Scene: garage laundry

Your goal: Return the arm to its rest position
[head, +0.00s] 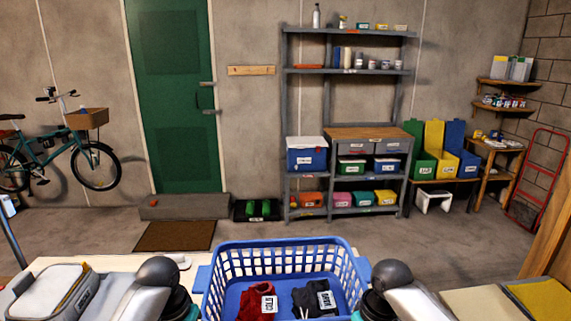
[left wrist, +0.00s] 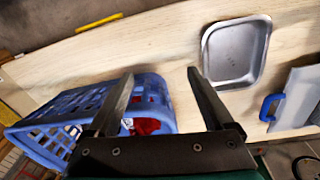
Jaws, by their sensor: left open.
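My left gripper (left wrist: 160,76) shows in the left wrist view, its two fingers spread wide with nothing between them. It is over the pale wooden table (left wrist: 177,58), between the blue laundry basket (left wrist: 50,131) and a metal tray (left wrist: 258,82). In the head view my left arm (head: 130,295) comes in at lower left and my right arm (head: 410,300) at lower right. Neither gripper can be made out there. The basket (head: 285,257) stands between the arms. It holds a red cloth (head: 255,303) and a dark cloth (head: 312,300), each with a white label.
A grey lidded container (head: 50,292) sits at lower left, partly beside my arm. In the left wrist view a pale bin with a blue handle (left wrist: 270,107) is at right. Beyond lie open floor, a metal shelf (head: 348,70), a green door (head: 170,90) and a bicycle (head: 70,150).

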